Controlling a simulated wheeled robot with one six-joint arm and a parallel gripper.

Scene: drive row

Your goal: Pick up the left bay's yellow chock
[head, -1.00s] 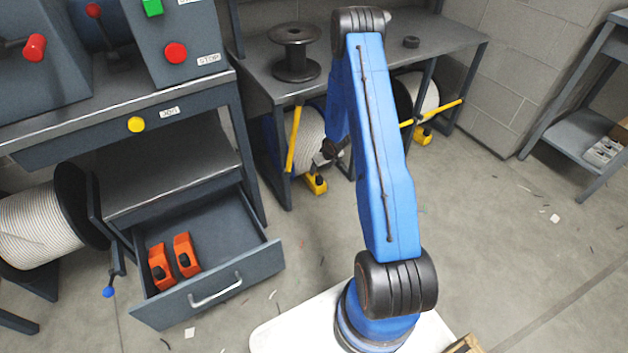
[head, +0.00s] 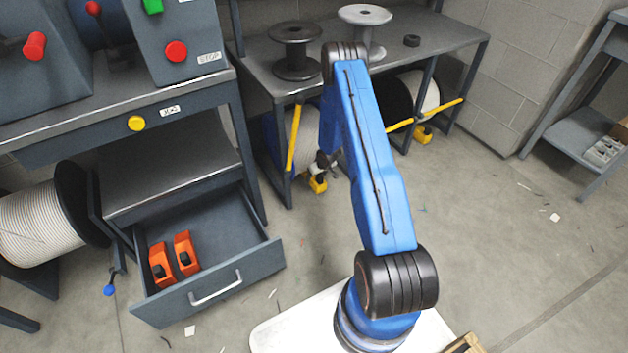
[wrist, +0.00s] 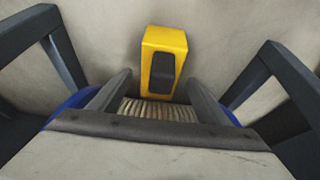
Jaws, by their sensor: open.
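The left bay's yellow chock (head: 318,185) sits on the floor at the front of the left bay under the bench. In the wrist view this chock (wrist: 163,62) shows from above, with a dark patch on it. My gripper (wrist: 160,80) is open and empty, its two dark fingers either side of the chock's near end. I cannot tell whether they touch it. In the head view my gripper (head: 322,165) is small and partly hidden by my arm, just above the chock. Another yellow chock (head: 423,135) stands at the right bay.
The left bay's yellow bar (head: 293,138) stands upright; the right bay's yellow bar (head: 425,115) slants across. The bench (head: 440,36) overhangs both bays and bears a dark spool (head: 295,50) and a pale one (head: 365,28). An open drawer (head: 260,262) holds orange chocks (head: 172,258).

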